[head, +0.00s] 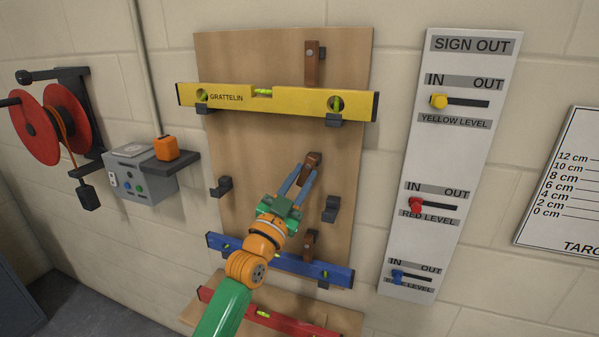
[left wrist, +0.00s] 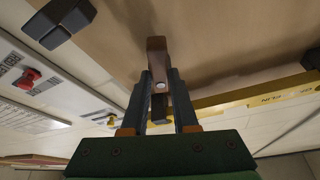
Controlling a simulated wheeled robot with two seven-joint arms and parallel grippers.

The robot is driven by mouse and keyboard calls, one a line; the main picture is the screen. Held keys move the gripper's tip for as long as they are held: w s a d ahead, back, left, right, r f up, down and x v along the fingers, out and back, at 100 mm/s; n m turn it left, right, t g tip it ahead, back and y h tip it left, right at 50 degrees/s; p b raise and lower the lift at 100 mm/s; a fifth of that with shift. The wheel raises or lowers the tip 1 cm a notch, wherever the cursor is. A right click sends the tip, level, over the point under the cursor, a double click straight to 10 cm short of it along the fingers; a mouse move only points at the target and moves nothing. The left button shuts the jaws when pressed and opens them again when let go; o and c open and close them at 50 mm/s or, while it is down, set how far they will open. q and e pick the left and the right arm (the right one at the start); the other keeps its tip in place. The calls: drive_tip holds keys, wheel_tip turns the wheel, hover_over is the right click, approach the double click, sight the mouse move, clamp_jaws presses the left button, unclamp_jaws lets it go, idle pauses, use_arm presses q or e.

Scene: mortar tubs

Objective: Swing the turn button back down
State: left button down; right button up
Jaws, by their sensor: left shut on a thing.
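A brown wooden turn button (head: 314,158) is on the middle of the plywood board (head: 285,140), above an empty pair of dark brackets. My left gripper (head: 307,170) reaches up from below and is shut on this button. In the left wrist view the button (left wrist: 157,52) stands between the two fingers of the gripper (left wrist: 163,76), with a pale round screw head showing. Its lower part is partly hidden by the fingers in the head view. My right gripper is not in view.
A yellow level (head: 285,102) rests above on brackets, below another turn button (head: 312,65). Empty brackets (head: 221,187) (head: 331,208) flank my gripper. A blue level (head: 330,272) and a red level (head: 285,318) are lower. A sign-out board (head: 455,150) hangs right.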

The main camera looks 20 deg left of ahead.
use_arm(q)
drive_tip(key=shift+d+r+n+t+y+p, duration=0.15)
drive_tip(key=shift+n+y+p, duration=0.45)
drive_tip(key=shift+n, duration=0.8)
drive_tip(key=shift+d+f+n+t+y+p, duration=0.1)
drive_tip(key=shift+d+n+t+y+p, duration=0.15)
drive_tip(key=shift+n+y, duration=0.9)
drive_tip(key=shift+n, duration=0.55)
drive_tip(key=shift+h, duration=0.25)
drive_tip(key=c, duration=0.7)
unclamp_jaws()
